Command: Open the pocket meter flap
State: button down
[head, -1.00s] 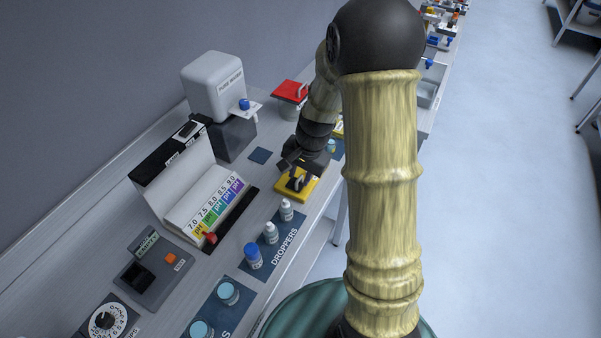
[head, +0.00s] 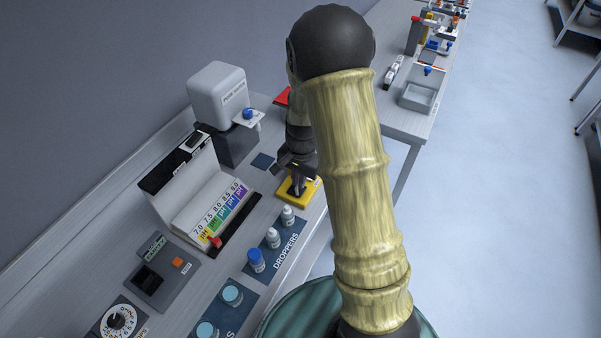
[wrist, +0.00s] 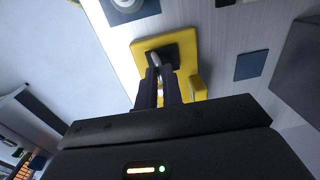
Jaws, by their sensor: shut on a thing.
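A yellow device (head: 284,202) with a dark square in its top, which looks like the pocket meter, lies flat on the bench. It also shows in the wrist view (wrist: 191,43). My gripper (head: 297,188) points down onto it from above. In the wrist view my gripper (wrist: 160,78) has its two dark fingers close together over the dark square. They are shut on a thin pale grey handle (wrist: 156,60), which stands up from the device. The fingers hide most of the handle and part of the square, so I cannot tell the flap's angle.
A pH colour chart box (head: 215,205) stands left of the device, and dropper bottles (head: 273,238) stand in front of it. The pure water dispenser (head: 217,92) is behind left. A red item (head: 282,97) is partly hidden by my arm. The aisle at right is clear.

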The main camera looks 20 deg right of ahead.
aim_at(290, 188)
jog(key=shift+w+a+r+g+h+p, duration=0.3)
jog(key=shift+g+h+p, duration=0.2)
jog(key=shift+p, duration=0.8)
jog(key=shift+w+a+r+g+h+p, duration=0.3)
jog(key=shift+g+h+p, duration=0.2)
jog(key=shift+p, duration=0.8)
jog(key=shift+w+a+f+g+h+p, duration=0.1)
jog(key=shift+w+a+g+h+p, duration=0.35)
jog(key=shift+g+h+p, duration=0.35)
jog(key=shift+w+a+f+g+h, duration=0.3)
jog(key=shift+w+a+g+h, duration=0.35)
jog(key=shift+g+h, duration=0.25)
jog(key=shift+w+a+g+h+b, duration=0.15)
jog(key=shift+a+g+h+b, duration=0.1)
jog(key=shift+g+h+b, duration=0.2)
jog(key=c, duration=1.5)
grip_release()
jog(key=shift+c, duration=0.2)
